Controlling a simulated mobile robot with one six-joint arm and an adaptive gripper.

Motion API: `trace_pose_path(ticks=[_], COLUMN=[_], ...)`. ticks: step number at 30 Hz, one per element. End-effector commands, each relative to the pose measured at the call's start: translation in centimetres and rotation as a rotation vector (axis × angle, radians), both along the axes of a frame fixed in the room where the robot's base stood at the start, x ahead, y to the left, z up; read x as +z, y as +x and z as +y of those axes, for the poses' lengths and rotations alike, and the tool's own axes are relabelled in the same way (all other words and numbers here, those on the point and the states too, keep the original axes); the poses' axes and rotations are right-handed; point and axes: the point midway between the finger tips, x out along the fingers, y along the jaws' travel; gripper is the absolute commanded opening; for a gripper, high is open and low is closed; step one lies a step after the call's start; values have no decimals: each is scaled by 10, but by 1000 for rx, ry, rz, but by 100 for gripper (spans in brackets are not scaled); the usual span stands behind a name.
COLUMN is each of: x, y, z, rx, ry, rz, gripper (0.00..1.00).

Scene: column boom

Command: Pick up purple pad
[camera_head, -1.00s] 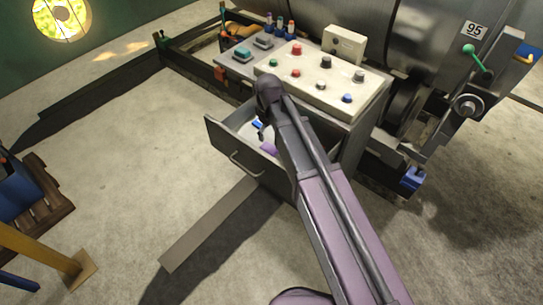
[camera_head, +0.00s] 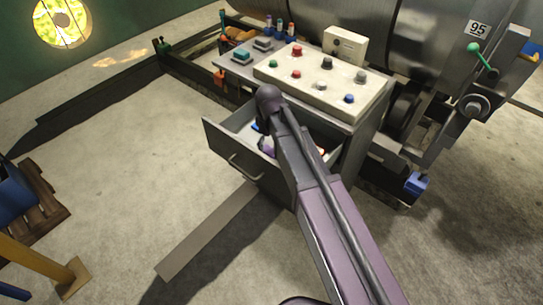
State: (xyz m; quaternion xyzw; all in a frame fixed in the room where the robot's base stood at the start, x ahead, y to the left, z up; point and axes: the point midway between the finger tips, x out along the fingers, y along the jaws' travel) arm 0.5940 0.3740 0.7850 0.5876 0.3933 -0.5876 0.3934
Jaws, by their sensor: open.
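The purple pad (camera_head: 268,149) lies inside the open grey drawer (camera_head: 240,160) under the control desk and is partly hidden by my arm. My gripper (camera_head: 264,138) hangs from the end of my arm, down into the drawer beside the pad. It is small, dark and mostly covered by the arm, but it is open. I cannot tell whether its fingers touch the pad. A blue item (camera_head: 256,126) also lies in the drawer, left of the gripper.
The control desk (camera_head: 375,95) with coloured knobs stands right behind the drawer. A large metal drum machine (camera_head: 430,45) is at the back right. A wooden pallet (camera_head: 40,205) is at the left. The concrete floor in front is mostly clear.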

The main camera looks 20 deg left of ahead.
Motion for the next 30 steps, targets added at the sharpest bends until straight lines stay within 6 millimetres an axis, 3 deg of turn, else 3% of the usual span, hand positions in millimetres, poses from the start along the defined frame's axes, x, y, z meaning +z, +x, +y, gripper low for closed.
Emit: trace_pose_path(ticks=[30], x=[-53], y=[1], z=[2], rx=[0], ry=[0], rz=[0], gripper=[97])
